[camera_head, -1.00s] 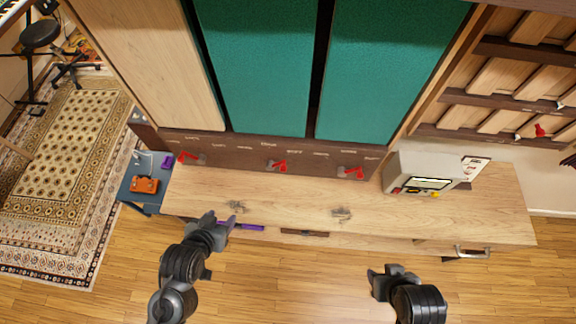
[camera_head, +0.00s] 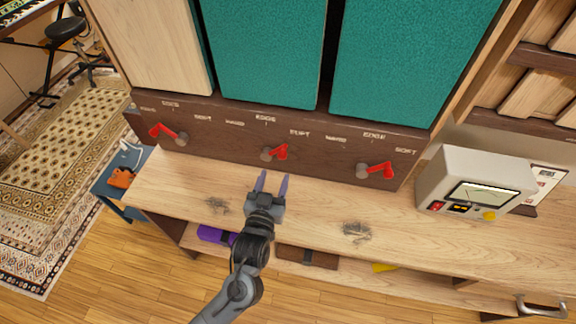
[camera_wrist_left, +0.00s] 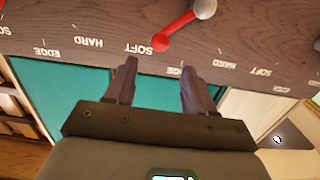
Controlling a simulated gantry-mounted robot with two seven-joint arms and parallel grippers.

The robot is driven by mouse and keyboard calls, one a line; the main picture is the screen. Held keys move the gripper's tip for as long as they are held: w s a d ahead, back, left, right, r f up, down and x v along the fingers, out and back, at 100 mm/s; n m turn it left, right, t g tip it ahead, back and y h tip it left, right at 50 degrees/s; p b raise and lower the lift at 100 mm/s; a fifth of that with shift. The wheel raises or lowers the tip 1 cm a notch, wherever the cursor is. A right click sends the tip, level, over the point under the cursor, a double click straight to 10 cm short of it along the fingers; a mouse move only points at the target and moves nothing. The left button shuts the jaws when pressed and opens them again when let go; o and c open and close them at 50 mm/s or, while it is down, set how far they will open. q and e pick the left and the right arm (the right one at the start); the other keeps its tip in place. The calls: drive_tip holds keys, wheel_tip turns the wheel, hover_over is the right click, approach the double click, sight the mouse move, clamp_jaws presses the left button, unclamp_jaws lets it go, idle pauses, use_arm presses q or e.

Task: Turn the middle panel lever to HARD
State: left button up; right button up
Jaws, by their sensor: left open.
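The middle panel lever (camera_head: 281,152) is red, on a grey pivot knob, on the dark brown panel (camera_head: 215,150). In the head view it points right, to the SOFT side; EDGE is above it and HARD to its left. In the left wrist view the scene appears inverted, and the lever (camera_wrist_left: 175,34) points toward a SOFT label. My left gripper (camera_head: 272,178) is open and empty, just below the lever in the head view, apart from it. Its two fingers (camera_wrist_left: 157,80) also show in the left wrist view. My right gripper is out of view.
Similar red levers sit left (camera_head: 163,131) and right (camera_head: 376,169) on the panel. The wooden desk (camera_head: 310,205) below is mostly clear. A pale meter box (camera_head: 455,165) stands to the right. Teal panels (camera_head: 405,60) rise above the lever panel.

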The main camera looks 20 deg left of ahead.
sight(284, 151)
use_arm(q)
drive_tip(key=w+b, duration=0.1)
drive_tip(key=w, duration=0.3)
drive_tip(key=w+a+b, duration=0.1)
drive_tip(key=w, duration=0.3)
drive_tip(key=w+b, duration=0.1)
drive_tip(key=w, duration=0.2)
drive_tip(key=shift+w+a+f, duration=0.15)
drive_tip(key=shift+w+f, duration=0.2)
drive_tip(key=shift+w, duration=0.05)
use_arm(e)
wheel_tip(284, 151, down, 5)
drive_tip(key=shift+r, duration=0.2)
use_arm(q)
drive_tip(key=shift+c, duration=0.5)
clamp_jaws()
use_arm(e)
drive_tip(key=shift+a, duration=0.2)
